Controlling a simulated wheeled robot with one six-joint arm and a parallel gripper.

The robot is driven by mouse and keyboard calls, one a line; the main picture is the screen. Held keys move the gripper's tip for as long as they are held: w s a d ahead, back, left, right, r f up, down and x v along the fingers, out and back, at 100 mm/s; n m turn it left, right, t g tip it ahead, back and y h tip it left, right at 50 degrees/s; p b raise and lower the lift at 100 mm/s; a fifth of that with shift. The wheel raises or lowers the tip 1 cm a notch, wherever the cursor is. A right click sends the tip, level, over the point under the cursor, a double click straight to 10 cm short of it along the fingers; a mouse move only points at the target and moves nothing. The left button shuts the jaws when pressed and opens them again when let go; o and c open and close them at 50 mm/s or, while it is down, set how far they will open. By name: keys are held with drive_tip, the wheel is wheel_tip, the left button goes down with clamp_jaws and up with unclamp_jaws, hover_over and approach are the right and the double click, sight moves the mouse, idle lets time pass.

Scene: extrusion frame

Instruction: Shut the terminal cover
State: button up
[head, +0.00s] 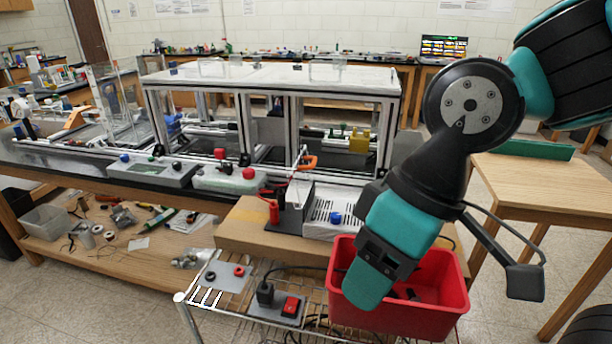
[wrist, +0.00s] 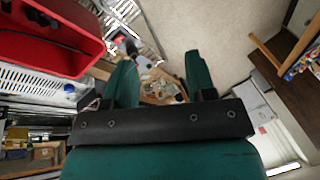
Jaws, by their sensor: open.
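I cannot single out the terminal cover for certain. A grey plate (head: 228,275) with a black ring and a red ring lies on the wire cart at the lower middle of the head view. Beside it is a second grey plate (head: 263,311) with a black plug and a red switch. No lid shows clearly on either. My gripper (head: 368,285) hangs in front of the red bin, to the right of both plates and apart from them. In the wrist view its two teal fingers (wrist: 160,85) are spread, with nothing held between them.
The red bin (head: 446,302) stands close by my gripper and also fills the wrist view's upper left (wrist: 35,62). A white slotted box (head: 322,226) with a blue knob stands behind, beside a dark upright block (head: 291,217). A framed enclosure (head: 270,82) stands farther back.

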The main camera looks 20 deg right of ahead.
drive_tip(key=w+d+m+t, duration=0.1)
drive_tip(key=w, duration=0.3)
drive_tip(key=w+d+m+t, duration=0.1)
drive_tip(key=w+m, duration=0.1)
drive_tip(key=w, duration=0.3)
drive_tip(key=w+d+m+t+b, duration=0.1)
drive_tip(key=w+m, duration=0.1)
drive_tip(key=w, duration=0.2)
drive_tip(key=shift+w+r, duration=0.15)
drive_tip(key=shift+r, duration=0.15)
clamp_jaws()
drive_tip(key=w+d+m+t+h, duration=0.1)
drive_tip(key=w+d+m+t, duration=0.1)
drive_tip(key=w+d+m, duration=0.45)
drive_tip(key=w+d+m+t+h, duration=0.15)
drive_tip(key=w+d, duration=0.25)
drive_tip(key=w, duration=0.5)
drive_tip(key=w+a+f+n+p, duration=0.1)
drive_tip(key=w+a+f+p, duration=0.3)
drive_tip(key=w+f, duration=0.3)
drive_tip(key=shift+w+a+f+y, duration=0.15)
drive_tip(key=shift+w+a+y, duration=0.2)
drive_tip(key=shift+a, duration=0.35)
drive_tip(key=shift+d+t, duration=0.1)
drive_tip(key=shift+t, duration=0.15)
